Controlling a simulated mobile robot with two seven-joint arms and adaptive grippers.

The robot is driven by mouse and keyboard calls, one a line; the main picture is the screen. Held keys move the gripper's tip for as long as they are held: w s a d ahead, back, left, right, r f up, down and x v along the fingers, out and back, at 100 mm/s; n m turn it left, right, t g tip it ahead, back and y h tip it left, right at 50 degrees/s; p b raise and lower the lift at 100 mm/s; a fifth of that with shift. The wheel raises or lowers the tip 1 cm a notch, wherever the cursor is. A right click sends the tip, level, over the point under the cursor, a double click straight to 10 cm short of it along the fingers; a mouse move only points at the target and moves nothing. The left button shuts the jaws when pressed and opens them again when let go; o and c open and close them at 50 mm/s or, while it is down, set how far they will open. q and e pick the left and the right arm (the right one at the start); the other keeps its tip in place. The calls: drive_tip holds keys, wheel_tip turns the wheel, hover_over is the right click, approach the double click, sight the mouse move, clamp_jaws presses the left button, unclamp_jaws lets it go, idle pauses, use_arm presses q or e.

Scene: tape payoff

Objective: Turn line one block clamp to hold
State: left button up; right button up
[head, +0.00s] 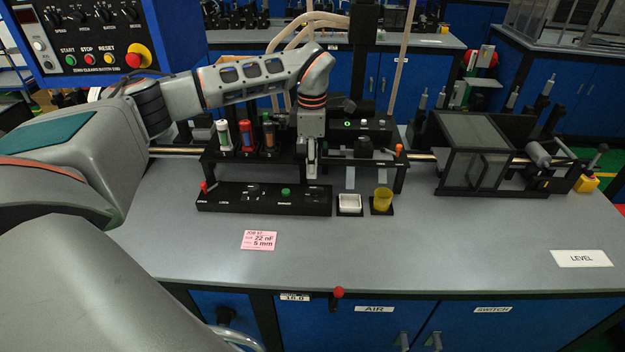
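My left arm reaches in from the left, and its gripper (311,165) points down over the middle of the bench. Its fingertips look close together from this angle, and I cannot tell whether they are apart or hold anything. Just right of it is a small black block assembly (363,150) on a raised black stand. An orange-knobbed lever (398,150) stands at that stand's right end, with small labels beside it too small to read. I cannot tell for certain which part is the line one block clamp. My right gripper is not in view.
A low black panel (262,199) has a red-knobbed lever (204,187) and a green button (285,191). A dark guarded box (470,150) stands farther right.

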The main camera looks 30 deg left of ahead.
sight(312, 187)
use_arm(q)
wheel_tip(312, 187, down, 7)
drive_tip(key=shift+r+p, duration=0.1)
drive_tip(key=shift+p, duration=0.2)
drive_tip(key=shift+c, duration=0.4)
clamp_jaws()
